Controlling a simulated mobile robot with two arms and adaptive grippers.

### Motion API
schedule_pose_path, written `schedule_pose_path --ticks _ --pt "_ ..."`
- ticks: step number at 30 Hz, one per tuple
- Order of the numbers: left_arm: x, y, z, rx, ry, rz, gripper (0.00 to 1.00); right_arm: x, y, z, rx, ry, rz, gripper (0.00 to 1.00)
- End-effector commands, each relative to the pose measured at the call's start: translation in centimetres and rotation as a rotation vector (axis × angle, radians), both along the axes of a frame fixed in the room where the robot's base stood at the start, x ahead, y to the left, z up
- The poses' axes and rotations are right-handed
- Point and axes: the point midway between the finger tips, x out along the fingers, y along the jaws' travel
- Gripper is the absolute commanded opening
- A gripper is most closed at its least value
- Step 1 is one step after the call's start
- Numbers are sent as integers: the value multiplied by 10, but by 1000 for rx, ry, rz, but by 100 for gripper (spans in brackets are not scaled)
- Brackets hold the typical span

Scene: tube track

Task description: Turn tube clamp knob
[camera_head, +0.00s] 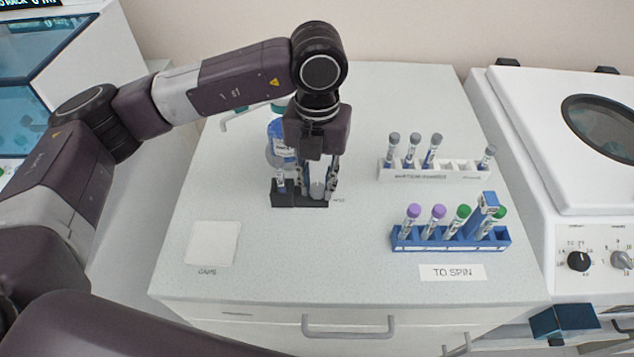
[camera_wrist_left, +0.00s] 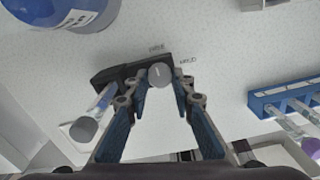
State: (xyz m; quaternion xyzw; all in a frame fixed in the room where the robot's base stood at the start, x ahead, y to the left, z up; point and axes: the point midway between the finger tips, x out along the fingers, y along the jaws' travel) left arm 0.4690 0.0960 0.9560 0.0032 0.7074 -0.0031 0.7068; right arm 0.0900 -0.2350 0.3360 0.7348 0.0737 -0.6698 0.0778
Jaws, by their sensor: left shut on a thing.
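A small black clamp block (camera_head: 285,200) stands on the white bench near the middle, and it also shows in the left wrist view (camera_wrist_left: 118,76). A grey knob (camera_head: 317,190) stands upright at its right part; its round top shows in the left wrist view (camera_wrist_left: 160,75). My left gripper (camera_head: 318,183) points straight down over the block, with its fingers closed on the knob from both sides. A grey-capped tube (camera_wrist_left: 90,122) stands upright in the block beside the knob, close to the left finger.
To the right are a white rack (camera_head: 440,176) with grey-capped tubes and a blue rack (camera_head: 408,245) with purple- and green-capped tubes. A white centrifuge (camera_head: 545,130) stands far right. The bench front is mostly clear.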

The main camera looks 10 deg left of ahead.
Motion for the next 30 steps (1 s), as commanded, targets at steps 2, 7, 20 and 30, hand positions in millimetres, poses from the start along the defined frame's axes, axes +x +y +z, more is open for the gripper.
schedule_pose_path --ticks 2,7,20,30 --pt "2 0 2 -1 -6 4 0 0 1 0 1 0 0 31" --pt "2 0 2 -1 -6 3 24 0 1 0 1 0 0 31" --pt "1 0 2 -1 -2 1 40 -1 -1 0 -1 1 1 31" --pt "2 -1 55 -2 -7 0 40 -1 -1 0 -1 1 1 31"
